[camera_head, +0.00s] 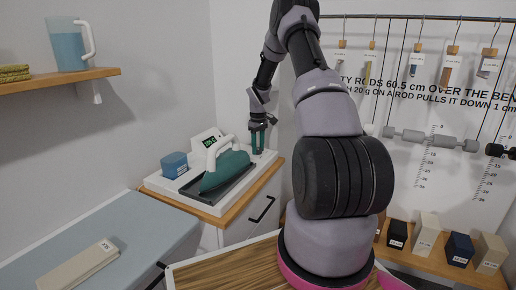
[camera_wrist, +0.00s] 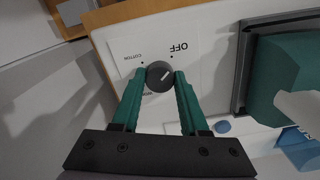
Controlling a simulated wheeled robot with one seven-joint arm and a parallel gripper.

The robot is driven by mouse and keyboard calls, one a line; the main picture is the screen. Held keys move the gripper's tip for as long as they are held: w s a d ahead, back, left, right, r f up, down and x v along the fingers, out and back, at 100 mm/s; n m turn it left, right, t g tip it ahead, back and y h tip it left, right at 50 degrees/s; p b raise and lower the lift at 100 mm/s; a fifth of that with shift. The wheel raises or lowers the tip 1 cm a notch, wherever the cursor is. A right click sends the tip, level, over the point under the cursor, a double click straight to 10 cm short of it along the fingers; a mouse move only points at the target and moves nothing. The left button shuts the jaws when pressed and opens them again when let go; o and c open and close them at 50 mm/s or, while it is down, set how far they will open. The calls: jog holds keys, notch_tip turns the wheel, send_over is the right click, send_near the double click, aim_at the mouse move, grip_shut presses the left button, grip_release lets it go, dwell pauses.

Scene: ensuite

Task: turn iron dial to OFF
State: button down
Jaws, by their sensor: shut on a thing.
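The iron dial (camera_wrist: 159,75) is a small dark round knob with a short white mark on its face. It sits on a white panel with OFF (camera_wrist: 178,47) and COTTON printed near it and a third label partly hidden below. The white mark lies slanted on the knob; I cannot tell for sure which label it points at. My gripper (camera_wrist: 158,78) has its two green fingers on either side of the dial, shut on it. In the head view my gripper (camera_head: 258,141) reaches down at the station's back right; the dial is not clear there.
The green iron (camera_head: 224,170) with a white handle rests on a dark plate just left of my gripper. A blue tub (camera_head: 174,164) and a display (camera_head: 208,141) stand beside it on the white station (camera_head: 160,184). Hanging rods (camera_head: 430,139) are on the right wall.

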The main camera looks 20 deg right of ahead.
aim_at(258, 149)
jog(key=shift+n, duration=0.5)
jog(key=shift+c, duration=2.1)
grip_release()
notch_tip(258, 149, up, 11)
jog(key=shift+f, duration=0.1)
